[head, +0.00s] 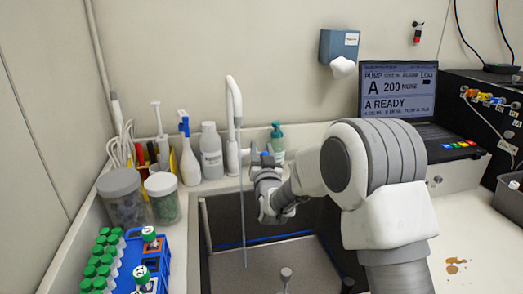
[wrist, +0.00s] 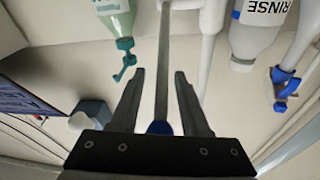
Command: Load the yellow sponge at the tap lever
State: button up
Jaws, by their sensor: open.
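No yellow sponge can be made out in either view. The white tap (head: 234,105) stands behind the sink with its curved spout at the top. My gripper (head: 262,152) is at the tap, just right of its column. In the wrist view my gripper (wrist: 159,73) is open, and a thin grey bar with a blue end (wrist: 158,127) runs between its fingers, apparently untouched. This may be the tap lever; whether it is cannot be told for sure. The fingers hold nothing visible.
A green pump bottle (head: 277,143) and a white rinse bottle (head: 211,152) flank the tap. The sink (head: 225,265) lies below my arm. Lidded jars (head: 122,200) and a blue rack (head: 157,270) of green-capped tubes are at left. A laptop (head: 398,92) stands at right.

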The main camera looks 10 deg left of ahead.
jog(key=v, duration=1.7)
jog(key=shift+s+b, duration=0.2)
jog(key=shift+b, duration=0.2)
